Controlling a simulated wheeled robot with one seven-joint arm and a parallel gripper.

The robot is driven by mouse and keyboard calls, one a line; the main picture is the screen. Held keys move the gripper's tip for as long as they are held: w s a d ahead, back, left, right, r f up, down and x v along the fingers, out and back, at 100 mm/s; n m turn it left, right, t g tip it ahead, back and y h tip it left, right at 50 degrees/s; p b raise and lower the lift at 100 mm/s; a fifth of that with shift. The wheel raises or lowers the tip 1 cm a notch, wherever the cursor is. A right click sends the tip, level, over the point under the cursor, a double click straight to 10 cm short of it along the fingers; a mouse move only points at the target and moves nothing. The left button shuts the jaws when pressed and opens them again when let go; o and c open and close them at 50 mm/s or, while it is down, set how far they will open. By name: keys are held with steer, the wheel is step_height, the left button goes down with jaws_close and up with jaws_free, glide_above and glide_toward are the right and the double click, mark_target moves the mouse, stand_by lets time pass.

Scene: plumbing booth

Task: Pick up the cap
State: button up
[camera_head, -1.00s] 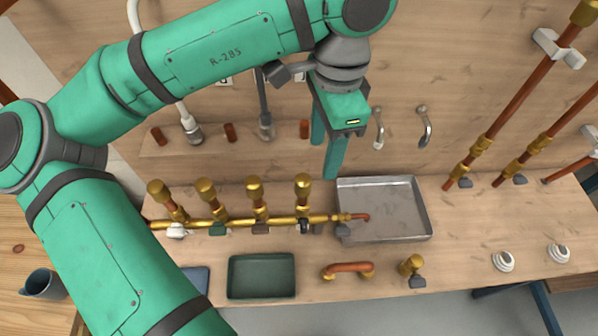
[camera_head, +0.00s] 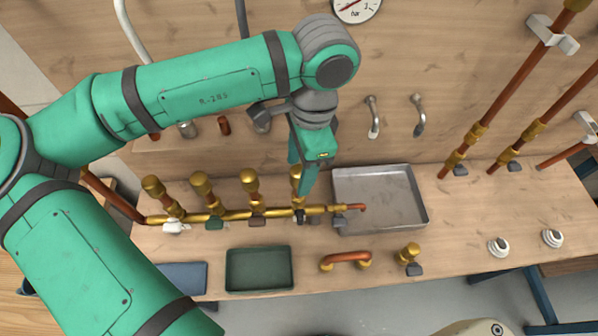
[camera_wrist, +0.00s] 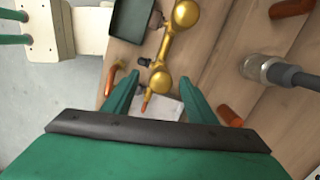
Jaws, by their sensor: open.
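Several brass caps stand upright on the brass manifold pipe (camera_head: 235,216) along the back of the bench. The task does not say which cap is meant. My gripper (camera_head: 301,180) is over the rightmost cap (camera_head: 295,184), and a finger partly hides it in the head view. In the wrist view this cap (camera_wrist: 160,82) shows between the two open, empty fingers (camera_wrist: 162,76), beyond or near their tips; I cannot tell the exact depth. Another cap (camera_wrist: 187,14) stands farther along the pipe. The other caps (camera_head: 250,180) (camera_head: 201,184) (camera_head: 152,187) are left of my gripper.
A metal tray (camera_head: 423,200) sits right of the manifold. A dark green tray (camera_head: 258,287), a copper elbow (camera_head: 346,257) and a brass fitting (camera_head: 409,252) lie in front. Tall copper pipes (camera_head: 510,90) rise at the right. Hooks (camera_head: 374,115) hang on the back panel.

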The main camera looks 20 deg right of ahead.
steer(key=shift+a+f, duration=0.1)
steer(key=shift+f, duration=0.65)
steer(key=shift+w, duration=0.1)
steer(key=c, duration=1.2)
steer(key=shift+o, duration=0.2)
steer(key=shift+r, duration=0.1)
steer(key=shift+r, duration=0.55)
step_height(320, 180, up, 2)
steer(key=shift+r, duration=0.15)
steer(key=s+a+r, duration=0.1)
steer(key=s+r, duration=1.3)
steer(key=shift+a, duration=0.35)
